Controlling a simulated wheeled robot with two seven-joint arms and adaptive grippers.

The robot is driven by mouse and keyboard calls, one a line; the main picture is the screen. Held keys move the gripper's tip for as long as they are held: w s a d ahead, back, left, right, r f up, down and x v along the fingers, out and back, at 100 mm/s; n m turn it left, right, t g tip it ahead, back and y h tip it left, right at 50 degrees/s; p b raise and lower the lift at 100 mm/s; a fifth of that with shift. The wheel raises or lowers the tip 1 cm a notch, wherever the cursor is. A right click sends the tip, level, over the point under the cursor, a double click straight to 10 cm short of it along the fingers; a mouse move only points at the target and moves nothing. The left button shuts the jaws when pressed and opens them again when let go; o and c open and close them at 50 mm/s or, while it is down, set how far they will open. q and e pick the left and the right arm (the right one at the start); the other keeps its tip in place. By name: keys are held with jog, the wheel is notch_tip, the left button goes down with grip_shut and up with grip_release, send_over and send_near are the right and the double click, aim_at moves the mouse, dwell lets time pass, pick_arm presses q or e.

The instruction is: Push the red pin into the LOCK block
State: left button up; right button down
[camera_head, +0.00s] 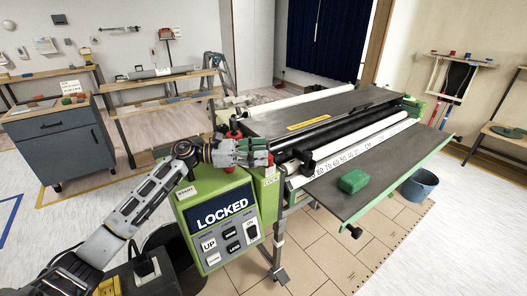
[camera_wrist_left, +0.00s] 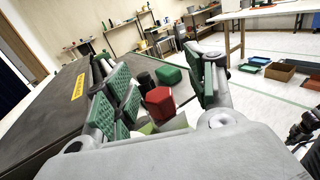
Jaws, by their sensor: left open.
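My left gripper (camera_head: 245,153) reaches in from the left above the green control box (camera_head: 190,212), which reads "LOCKED". In the left wrist view its green-padded fingers (camera_wrist_left: 166,78) stand wide apart. A red six-sided pin head (camera_wrist_left: 160,102) shows between them, nearer the left finger, with a visible gap to the right finger. In the head view a bit of the red pin (camera_head: 270,159) shows at the fingertips. Below it is a light-green block (camera_head: 267,186), likely the LOCK block; its lettering is too small to read. The pin's shaft is hidden. My right gripper is not in view.
The dark paster table (camera_head: 375,185) extends right, with a green block (camera_head: 353,181) on it and a black roller (camera_head: 325,134) behind. Another red knob (camera_head: 232,134) stands close behind my gripper. A blue bucket (camera_head: 420,186) is on the floor at right.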

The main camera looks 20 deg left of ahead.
pick_arm(q)
jog(key=shift+f+v, duration=0.2)
jog(key=shift+v, duration=0.9)
jog(key=shift+f+v, duration=0.25)
jog(key=shift+v, duration=0.9)
jog(key=shift+f+v, duration=0.2)
jog(key=shift+v, duration=0.9)
jog(key=shift+w, duration=0.15)
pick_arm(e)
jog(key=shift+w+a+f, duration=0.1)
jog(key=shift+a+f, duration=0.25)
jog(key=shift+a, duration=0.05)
pick_arm(q)
jog(key=shift+r, duration=0.25)
jog(key=shift+w+d+r+p, duration=0.1)
jog(key=shift+d+r+p, duration=0.1)
jog(key=shift+p, duration=0.1)
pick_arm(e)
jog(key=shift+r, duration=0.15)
pick_arm(q)
jog(key=shift+s+d+r+p, duration=0.2)
jog(key=shift+d+r+p, duration=0.1)
jog(key=shift+r+p, duration=0.2)
jog(key=shift+s+d+r+p, duration=0.25)
jog(key=shift+r+p, duration=0.2)
jog(key=shift+p, duration=0.05)
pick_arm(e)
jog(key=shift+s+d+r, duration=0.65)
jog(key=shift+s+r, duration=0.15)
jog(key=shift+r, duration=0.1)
